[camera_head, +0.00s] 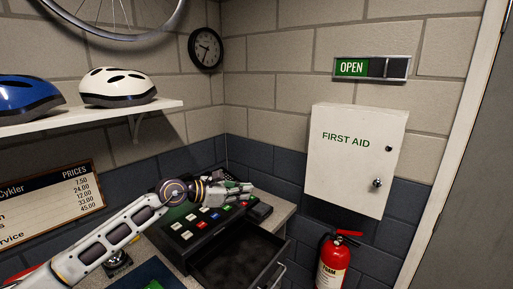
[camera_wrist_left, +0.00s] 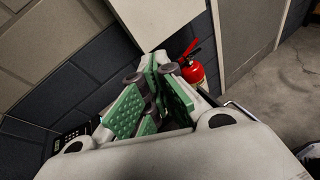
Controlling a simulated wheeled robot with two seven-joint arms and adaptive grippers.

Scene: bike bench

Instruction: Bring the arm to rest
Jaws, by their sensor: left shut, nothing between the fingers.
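The cash register (camera_head: 178,248) stands on the counter in the corner, with rows of white, red, blue and green keys (camera_head: 203,209) on its sloped top. Its cash drawer (camera_head: 238,262) is pulled out at the front, dark inside. My left gripper (camera_head: 247,187) is over the back of the key panel, shut and empty. In the left wrist view its green-padded fingers (camera_wrist_left: 152,107) show close up. The arm and gripper hide some of the keys, and I cannot tell which key is the cash key or whether the fingers touch one. My right gripper is not in view.
A white first aid cabinet (camera_head: 352,160) hangs on the wall at the right, with a red fire extinguisher (camera_head: 332,262) below it. A shelf (camera_head: 90,115) with two helmets is at the left.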

